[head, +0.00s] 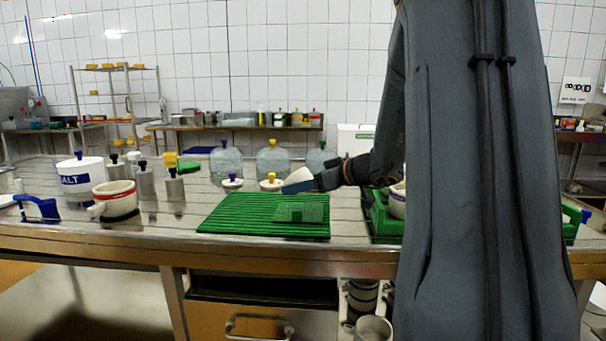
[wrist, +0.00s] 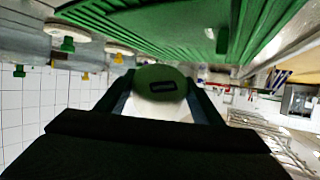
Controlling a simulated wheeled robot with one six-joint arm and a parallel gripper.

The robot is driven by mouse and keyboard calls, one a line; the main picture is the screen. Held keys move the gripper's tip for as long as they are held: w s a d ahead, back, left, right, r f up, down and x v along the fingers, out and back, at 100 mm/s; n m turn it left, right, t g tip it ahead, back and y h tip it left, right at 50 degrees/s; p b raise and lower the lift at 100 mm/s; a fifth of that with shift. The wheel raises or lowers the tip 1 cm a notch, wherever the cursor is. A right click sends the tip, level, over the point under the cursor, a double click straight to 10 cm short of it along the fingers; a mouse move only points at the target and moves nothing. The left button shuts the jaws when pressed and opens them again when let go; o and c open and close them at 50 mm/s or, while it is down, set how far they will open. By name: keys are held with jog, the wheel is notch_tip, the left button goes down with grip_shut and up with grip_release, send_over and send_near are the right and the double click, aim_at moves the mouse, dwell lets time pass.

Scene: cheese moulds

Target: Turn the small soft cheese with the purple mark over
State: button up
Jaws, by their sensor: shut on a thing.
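My gripper (head: 298,184) is shut on a small pale cheese, held above the back right of the green ribbed mat (head: 222,220). In the wrist view my gripper (wrist: 158,100) has one finger on each side of the cheese (wrist: 160,108). The cheese's rounded face looks green-tinted and carries a dark oblong mark; I cannot tell if it is purple. The wrist picture is upside down, with the mat (wrist: 170,25) at the top. The cheese is clear of the mat. My arm hides part of the right side.
A green mesh piece (head: 302,209) lies on the mat's right part. A green tray (head: 383,226) with a white mould (head: 398,203) is at right. A red-banded pot (head: 117,201) stands left.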

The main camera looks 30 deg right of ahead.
jog(key=shift+s+a+f+p, duration=0.1)
jog(key=shift+s+p, duration=0.15)
jog(key=shift+p, duration=1)
jog(key=shift+f, duration=0.2)
jog(key=shift+f, duration=1.5)
jog(key=shift+b, duration=0.55)
jog(key=o, duration=0.9)
jog(key=shift+s, duration=0.1)
